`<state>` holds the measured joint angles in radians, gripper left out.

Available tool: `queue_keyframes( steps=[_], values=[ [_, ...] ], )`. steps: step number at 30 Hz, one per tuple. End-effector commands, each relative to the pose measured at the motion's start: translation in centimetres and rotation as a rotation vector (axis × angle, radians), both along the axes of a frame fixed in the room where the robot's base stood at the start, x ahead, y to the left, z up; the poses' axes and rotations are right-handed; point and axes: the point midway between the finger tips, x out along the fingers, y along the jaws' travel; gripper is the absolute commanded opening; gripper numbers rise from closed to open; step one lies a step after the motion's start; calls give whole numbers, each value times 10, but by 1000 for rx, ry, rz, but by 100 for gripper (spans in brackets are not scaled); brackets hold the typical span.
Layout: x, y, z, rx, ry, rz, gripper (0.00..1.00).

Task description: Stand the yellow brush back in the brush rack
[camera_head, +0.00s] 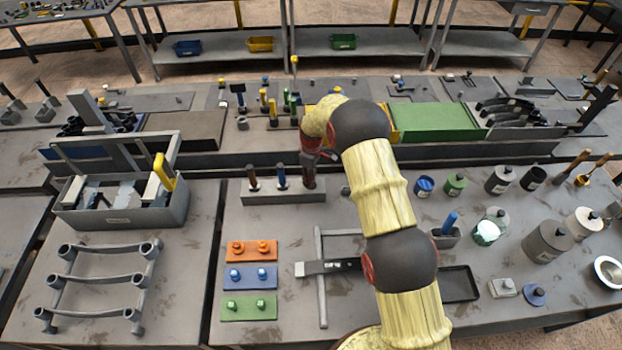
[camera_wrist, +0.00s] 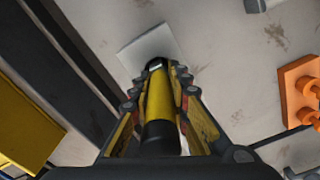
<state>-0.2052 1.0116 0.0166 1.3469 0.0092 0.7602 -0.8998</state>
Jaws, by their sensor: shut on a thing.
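My gripper (camera_head: 309,178) points down over the right end of the brush rack (camera_head: 285,197), a low grey block on the table. In the wrist view my gripper (camera_wrist: 157,78) is shut on the yellow brush (camera_wrist: 158,97), which has a dark lower part in the picture. The brush is in line with the fingers. The rack's bare grey end (camera_wrist: 150,46) shows just beyond the fingertips. My gripper hides the brush in the head view. I cannot tell whether its tip is inside a rack slot.
A brown handle (camera_head: 253,178) and a blue handle (camera_head: 281,177) stand in the rack to the left of my gripper. Orange (camera_head: 252,251), blue and green peg plates lie in front. A raised shelf edge runs behind the rack.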

Motion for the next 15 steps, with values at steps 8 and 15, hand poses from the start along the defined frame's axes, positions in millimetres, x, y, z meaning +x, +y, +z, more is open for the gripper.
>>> queue_keyframes(
  steps=[8,15],
  values=[
    [0,0,-2,0,0,0,27],
    [0,0,-2,0,0,0,39]
  ],
)
